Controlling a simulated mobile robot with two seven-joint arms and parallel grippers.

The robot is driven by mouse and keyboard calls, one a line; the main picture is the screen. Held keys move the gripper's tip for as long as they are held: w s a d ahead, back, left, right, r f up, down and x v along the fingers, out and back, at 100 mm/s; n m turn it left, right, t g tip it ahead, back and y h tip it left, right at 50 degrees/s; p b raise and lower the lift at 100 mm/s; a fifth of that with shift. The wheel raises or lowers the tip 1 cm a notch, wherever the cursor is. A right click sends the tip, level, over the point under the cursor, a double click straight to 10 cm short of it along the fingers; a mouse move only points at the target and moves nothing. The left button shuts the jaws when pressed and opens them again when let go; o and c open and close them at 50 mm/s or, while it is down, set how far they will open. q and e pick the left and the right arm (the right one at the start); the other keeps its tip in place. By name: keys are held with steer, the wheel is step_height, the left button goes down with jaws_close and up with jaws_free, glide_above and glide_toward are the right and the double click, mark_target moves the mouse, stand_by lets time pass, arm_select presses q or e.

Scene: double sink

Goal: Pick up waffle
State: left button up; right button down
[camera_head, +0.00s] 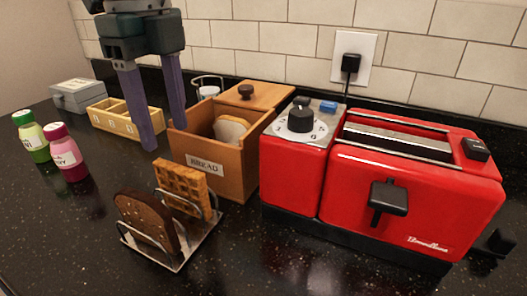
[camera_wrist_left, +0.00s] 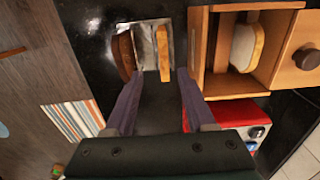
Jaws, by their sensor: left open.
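The waffle (camera_head: 182,187) is golden brown and stands upright in a metal toast rack (camera_head: 190,246) in the head view. A dark brown bread slice (camera_head: 147,220) stands beside it in the same rack. In the left wrist view the waffle (camera_wrist_left: 164,53) is seen edge-on from above, with the dark slice (camera_wrist_left: 124,53) to its left. My left gripper (camera_head: 165,136) is open and empty, its two purple fingers pointing down above and behind the rack. In the left wrist view the waffle lies just beyond and between the fingertips (camera_wrist_left: 157,76). My right gripper is not in view.
A wooden bread box (camera_head: 232,183) holding bread slices stands close right of the rack. A red toaster (camera_head: 410,200) stands farther right. Behind are a small wooden crate (camera_head: 112,126) and a grey box (camera_head: 77,95). A green bottle (camera_head: 32,140) and a pink bottle (camera_head: 66,155) stand left.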

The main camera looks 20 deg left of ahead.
mark_target(177, 167)
arm_select(q)
steer(key=f, duration=0.8)
steer(key=shift+w+f, duration=0.3)
steer(key=shift+f, duration=0.05)
jaws_close()
